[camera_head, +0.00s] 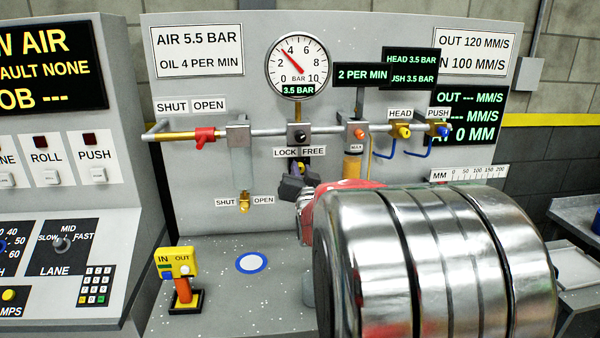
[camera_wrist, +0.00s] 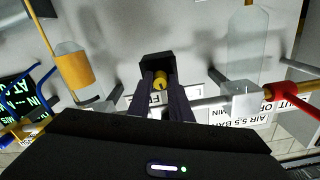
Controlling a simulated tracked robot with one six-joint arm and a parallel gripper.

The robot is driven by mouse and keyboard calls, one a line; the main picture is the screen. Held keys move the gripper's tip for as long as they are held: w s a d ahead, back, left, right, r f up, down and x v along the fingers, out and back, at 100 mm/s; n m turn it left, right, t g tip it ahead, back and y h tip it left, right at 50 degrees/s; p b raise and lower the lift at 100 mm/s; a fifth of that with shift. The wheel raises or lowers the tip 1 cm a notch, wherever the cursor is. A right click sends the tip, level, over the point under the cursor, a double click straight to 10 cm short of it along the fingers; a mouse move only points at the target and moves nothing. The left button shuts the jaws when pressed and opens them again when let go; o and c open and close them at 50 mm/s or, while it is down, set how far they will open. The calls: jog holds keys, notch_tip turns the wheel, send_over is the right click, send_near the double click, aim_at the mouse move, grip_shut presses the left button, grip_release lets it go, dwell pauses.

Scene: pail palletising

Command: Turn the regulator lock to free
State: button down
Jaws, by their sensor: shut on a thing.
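The regulator lock is a small yellow knob (camera_wrist: 160,80) with a dark block behind it in the wrist view. In the head view the lock (camera_head: 301,168) shows partly, just under the LOCK and FREE labels (camera_head: 299,152). My gripper (camera_head: 296,184) is at the lock, and its dark fingers hide much of it there. In the wrist view the fingers of my gripper (camera_wrist: 161,87) stand on both sides of the yellow knob, shut on it. I cannot tell whether the knob points to LOCK or FREE.
A pipe (camera_head: 260,131) runs above the lock, with a red shut/open handle (camera_head: 204,136) at left. The pressure gauge (camera_head: 298,66) above shows 3.5 BAR. An amber-bowled unit (camera_head: 353,166) stands close at right. My own arm covers the lower right.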

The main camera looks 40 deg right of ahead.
jog(key=shift+f+m, duration=0.1)
jog(key=shift+m, duration=4.9)
jog(key=c, duration=1.6)
grip_release()
jog(key=shift+v, duration=6.85)
jog(key=shift+a, duration=0.1)
